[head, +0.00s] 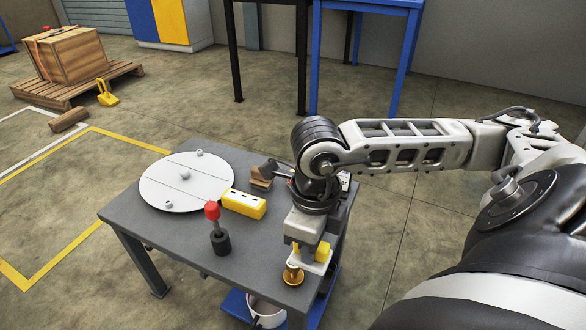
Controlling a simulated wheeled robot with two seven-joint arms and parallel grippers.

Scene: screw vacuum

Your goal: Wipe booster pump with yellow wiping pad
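My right gripper (308,262) points down over the front right part of the grey table. Its pale fingers are close to a small yellow piece (322,251) and a brass-coloured round-based piece (293,275). I cannot tell whether the fingers are closed on either one, or whether the yellow piece is the wiping pad. A yellow block (244,204) with dark marks and a pale side lies at the table's middle, apart from the gripper. I cannot clearly identify the booster pump in this view. My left gripper is not in view.
The table (185,262) also holds a round white plate (180,190) with knobs, a red-topped black-based tool (220,242) and a brown block (262,178). A white bucket (265,312) stands below. A wooden crate (72,54) sits on a pallet at the far left.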

